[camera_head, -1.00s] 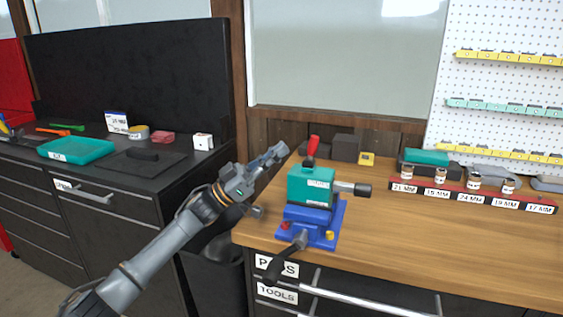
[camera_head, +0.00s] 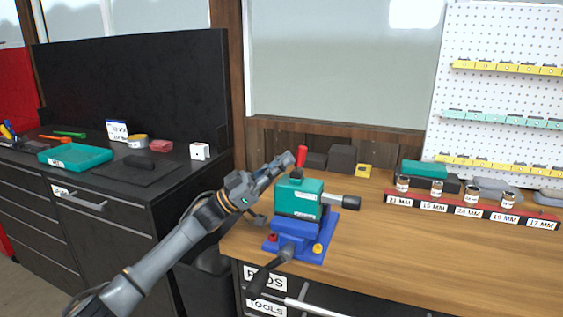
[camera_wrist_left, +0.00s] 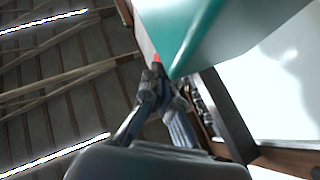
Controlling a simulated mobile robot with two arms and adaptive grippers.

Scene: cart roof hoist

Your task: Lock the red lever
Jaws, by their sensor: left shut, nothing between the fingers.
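The red lever (camera_head: 301,155) stands upright at the back left of the teal block (camera_head: 299,198), which sits on a blue vise-like base (camera_head: 300,236) at the workbench's left end. My left gripper (camera_head: 287,160) is shut and empty, its tips beside the red lever on its left. In the left wrist view the tips (camera_wrist_left: 158,72) are together, and a small bit of the red lever (camera_wrist_left: 156,58) shows just past them, close to the teal block (camera_wrist_left: 225,35). I cannot tell whether the tips touch the lever. My right gripper is not in view.
A grey bar with a black end (camera_head: 343,201) sticks out of the block's right side. A black-handled crank (camera_head: 264,278) hangs at the front. A socket rack (camera_head: 470,211) stands at the right. The bench top between is clear.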

